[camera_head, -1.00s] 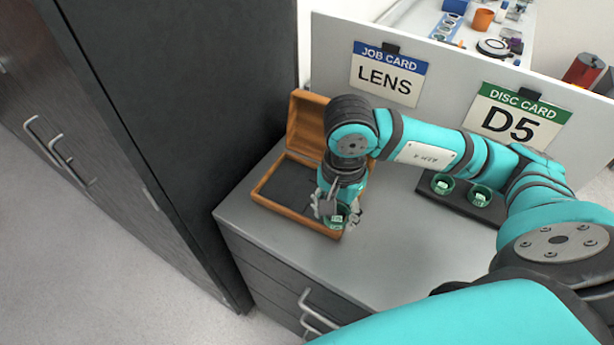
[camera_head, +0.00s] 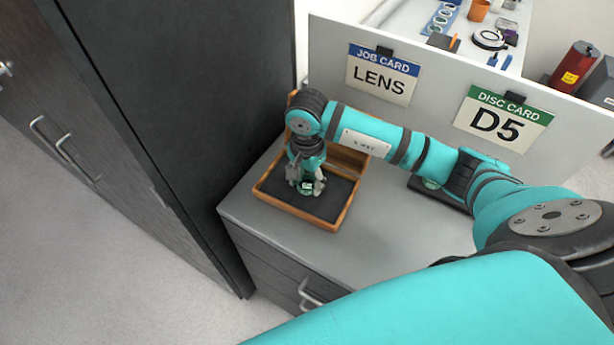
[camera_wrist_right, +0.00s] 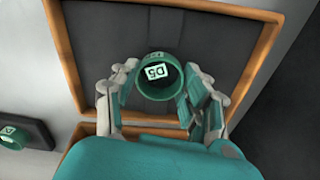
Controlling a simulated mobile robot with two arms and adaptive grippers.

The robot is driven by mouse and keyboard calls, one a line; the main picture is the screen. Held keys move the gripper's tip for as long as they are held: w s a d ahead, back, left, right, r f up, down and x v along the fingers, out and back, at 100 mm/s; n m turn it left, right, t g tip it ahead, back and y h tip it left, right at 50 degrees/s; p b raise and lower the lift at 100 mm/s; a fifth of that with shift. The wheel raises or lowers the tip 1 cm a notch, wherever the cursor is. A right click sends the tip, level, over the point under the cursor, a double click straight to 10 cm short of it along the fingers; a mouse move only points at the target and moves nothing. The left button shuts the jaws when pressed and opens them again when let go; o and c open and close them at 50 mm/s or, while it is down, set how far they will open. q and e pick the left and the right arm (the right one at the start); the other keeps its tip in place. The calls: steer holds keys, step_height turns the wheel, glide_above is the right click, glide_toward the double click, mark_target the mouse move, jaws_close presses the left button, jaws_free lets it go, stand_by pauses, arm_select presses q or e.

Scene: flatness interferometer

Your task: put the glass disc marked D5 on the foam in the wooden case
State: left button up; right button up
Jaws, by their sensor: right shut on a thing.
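The green-rimmed glass disc (camera_head: 307,187) with its white D5 label also shows in the right wrist view (camera_wrist_right: 158,74). My right gripper (camera_head: 306,189) is shut on this disc, with a finger on each side of it. Disc and gripper are inside the outline of the open wooden case (camera_head: 284,208), over its dark foam (camera_head: 331,192). I cannot tell whether the disc touches the foam. In the right wrist view the foam (camera_wrist_right: 190,28) lies bare around the disc. The green disc card (camera_head: 501,119) reads D5. My left gripper is out of view.
A black holder (camera_head: 448,198), partly hidden by my arm, bears another green disc (camera_head: 431,183) on the grey cabinet top (camera_head: 375,250). A white panel (camera_head: 430,85) with the cards stands behind. A tall dark cabinet (camera_head: 180,110) is close on the left.

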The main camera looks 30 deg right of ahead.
mark_target(307, 182)
steer(key=shift+f+b, duration=0.3)
steer(key=o, duration=0.9)
steer(key=shift+r, duration=0.15)
steer(key=shift+c, duration=0.2)
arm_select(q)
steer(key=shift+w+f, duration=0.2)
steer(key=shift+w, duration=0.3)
arm_select(e)
steer(key=shift+o, duration=1.4)
steer(key=shift+r+p, duration=0.15)
steer(key=shift+p, duration=0.15)
steer(key=shift+r, duration=0.2)
arm_select(q)
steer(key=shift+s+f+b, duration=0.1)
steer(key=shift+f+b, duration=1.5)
steer(key=shift+b, duration=0.2)
arm_select(e)
step_height(307, 182, up, 12)
steer(key=shift+f, duration=0.2)
